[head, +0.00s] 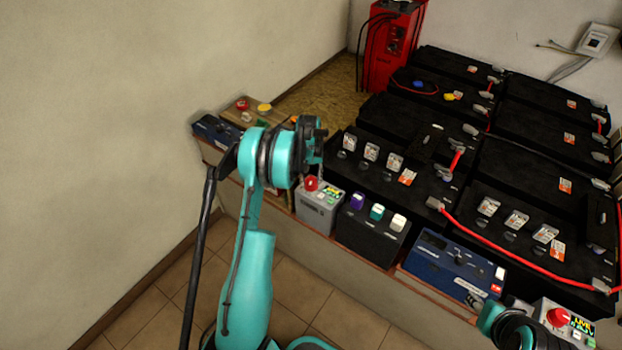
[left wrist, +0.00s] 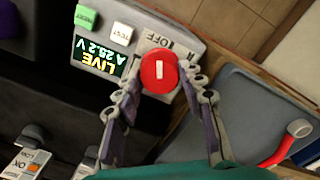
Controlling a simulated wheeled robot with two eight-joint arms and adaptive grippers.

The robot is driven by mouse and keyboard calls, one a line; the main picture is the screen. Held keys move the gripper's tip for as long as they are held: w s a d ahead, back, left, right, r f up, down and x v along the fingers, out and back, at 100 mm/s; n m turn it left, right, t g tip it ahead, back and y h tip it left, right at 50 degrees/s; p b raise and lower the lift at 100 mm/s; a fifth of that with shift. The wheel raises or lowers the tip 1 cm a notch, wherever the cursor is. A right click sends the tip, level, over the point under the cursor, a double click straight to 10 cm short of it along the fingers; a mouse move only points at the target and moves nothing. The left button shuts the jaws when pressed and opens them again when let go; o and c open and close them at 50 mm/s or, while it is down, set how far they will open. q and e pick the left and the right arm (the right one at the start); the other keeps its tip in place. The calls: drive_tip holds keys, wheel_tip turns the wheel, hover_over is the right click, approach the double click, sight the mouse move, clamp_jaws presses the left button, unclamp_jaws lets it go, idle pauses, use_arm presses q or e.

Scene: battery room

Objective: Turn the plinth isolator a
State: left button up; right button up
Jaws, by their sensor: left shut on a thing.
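The plinth isolator is a grey box (head: 318,212) at the front edge of the plinth in the head view. It carries a round red knob (left wrist: 159,72) with a white bar; the knob also shows in the head view (head: 311,183). In the left wrist view, the box has an OFF label, a lit display (left wrist: 98,59) reading LIVE and 25.2 V, a white TEST button and a green RESET button. My left gripper (left wrist: 165,92) is shut on the red knob, one finger on each side.
A dark box (head: 370,232) with purple, teal and white caps stands right of the isolator. A second unit with a red knob (head: 558,316) and LIVE display is at lower right. Black batteries (head: 400,125) fill the plinth. A red cabinet (head: 391,50) stands behind. The tiled floor is clear.

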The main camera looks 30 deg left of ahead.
sight(310, 180)
use_arm(q)
drive_tip(key=m, duration=0.5)
idle(0.6)
drive_tip(key=o, duration=1.2)
drive_tip(key=shift+c, duration=0.2)
wheel_tip(310, 180, up, 12)
drive_tip(key=shift+a, duration=0.2)
